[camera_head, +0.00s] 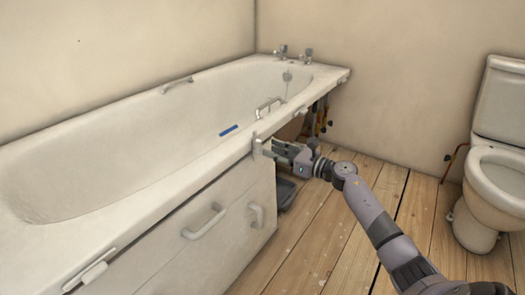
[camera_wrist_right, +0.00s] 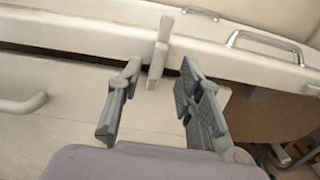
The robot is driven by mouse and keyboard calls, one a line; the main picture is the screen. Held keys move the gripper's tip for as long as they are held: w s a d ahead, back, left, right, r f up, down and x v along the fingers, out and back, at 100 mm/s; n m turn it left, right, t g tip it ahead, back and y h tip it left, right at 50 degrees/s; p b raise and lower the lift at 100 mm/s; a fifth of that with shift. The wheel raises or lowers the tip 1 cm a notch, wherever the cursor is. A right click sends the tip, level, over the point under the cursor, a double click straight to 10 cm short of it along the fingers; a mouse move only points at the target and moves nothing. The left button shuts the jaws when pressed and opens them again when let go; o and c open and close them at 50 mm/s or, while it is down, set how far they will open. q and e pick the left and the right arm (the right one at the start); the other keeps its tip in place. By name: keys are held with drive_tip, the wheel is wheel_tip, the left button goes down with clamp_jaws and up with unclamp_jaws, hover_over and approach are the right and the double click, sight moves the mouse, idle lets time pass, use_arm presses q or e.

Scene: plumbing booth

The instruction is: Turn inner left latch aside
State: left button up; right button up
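A pale latch (camera_head: 257,146) is on the bathtub's front edge, at the right end of the front panel (camera_head: 170,240). In the right wrist view this latch (camera_wrist_right: 158,52) stands roughly upright across the seam between rim and panel. My right gripper (camera_head: 278,150) is beside the latch in the head view. In the right wrist view my right gripper (camera_wrist_right: 155,95) is open, with the latch beyond and between its fingers; contact is not visible. Another latch (camera_head: 92,272) lies slanted along the tub edge at lower left. I cannot tell which one is the inner left latch. My left gripper is out of view.
The bathtub (camera_head: 130,140) holds a blue object (camera_head: 229,130). The panel has a handle (camera_head: 204,220) and a smaller fitting (camera_head: 256,215). Right of the panel the underside is open, with pipes (camera_head: 320,115) and a dark tray (camera_head: 285,192). A toilet (camera_head: 495,165) stands right; wooden floor lies between.

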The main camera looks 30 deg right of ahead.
sight(261, 146)
drive_tip(key=shift+b+x, duration=0.45)
drive_tip(key=shift+x, duration=1.9)
drive_tip(key=shift+c, duration=0.5)
clamp_jaws()
